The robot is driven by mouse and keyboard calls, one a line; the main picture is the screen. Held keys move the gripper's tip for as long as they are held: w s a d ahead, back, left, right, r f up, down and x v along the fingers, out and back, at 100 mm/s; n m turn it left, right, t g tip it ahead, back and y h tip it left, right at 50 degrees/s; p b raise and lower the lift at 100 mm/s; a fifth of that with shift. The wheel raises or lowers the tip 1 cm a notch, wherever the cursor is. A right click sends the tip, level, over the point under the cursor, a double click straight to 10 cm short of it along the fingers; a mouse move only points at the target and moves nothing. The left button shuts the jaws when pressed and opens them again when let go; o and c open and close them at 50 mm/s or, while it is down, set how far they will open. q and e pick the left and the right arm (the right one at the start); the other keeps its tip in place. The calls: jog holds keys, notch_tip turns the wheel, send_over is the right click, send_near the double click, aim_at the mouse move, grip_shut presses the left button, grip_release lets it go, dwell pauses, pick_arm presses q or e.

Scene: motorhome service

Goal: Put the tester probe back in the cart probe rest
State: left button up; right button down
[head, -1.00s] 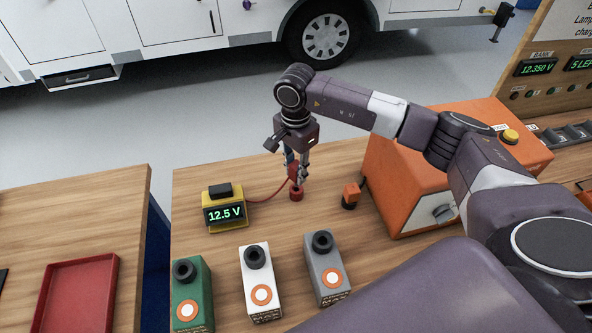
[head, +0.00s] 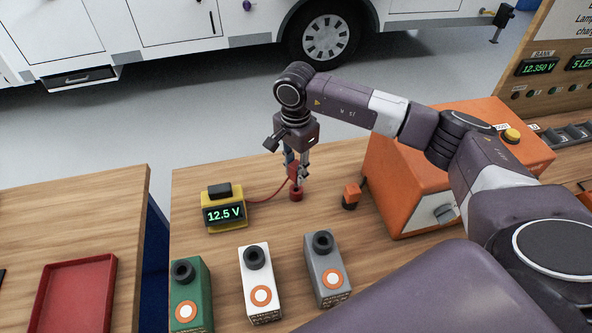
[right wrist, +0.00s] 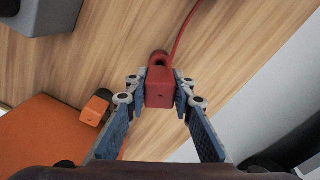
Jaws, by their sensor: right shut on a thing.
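The red tester probe (right wrist: 160,88) is between the fingers of my right gripper (head: 299,174), which is shut on it. The probe stands about upright, with its lower end at a small red round rest (head: 296,195) on the wooden cart top. I cannot tell whether the probe is fully seated in it. A red cable runs from the probe to the yellow tester (head: 224,222), which reads 12.5 V. In the right wrist view the red rest (right wrist: 159,57) shows just beyond the probe. My left gripper is not in view.
Green (head: 190,295), white (head: 260,284) and grey (head: 327,268) blocks stand at the front. A small orange-topped piece (head: 351,195) is right of the rest, beside a large orange box (head: 400,165). A red tray (head: 76,305) lies on the left table.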

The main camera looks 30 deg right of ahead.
aim_at(296, 186)
jog(key=shift+f, duration=0.15)
jog(key=shift+f+b, duration=2.05)
jog(key=shift+f, duration=0.1)
jog(key=c, duration=1.6)
grip_release()
jog(key=shift+r, duration=0.15)
notch_tip(296, 186, up, 12)
jog(key=shift+f, duration=0.15)
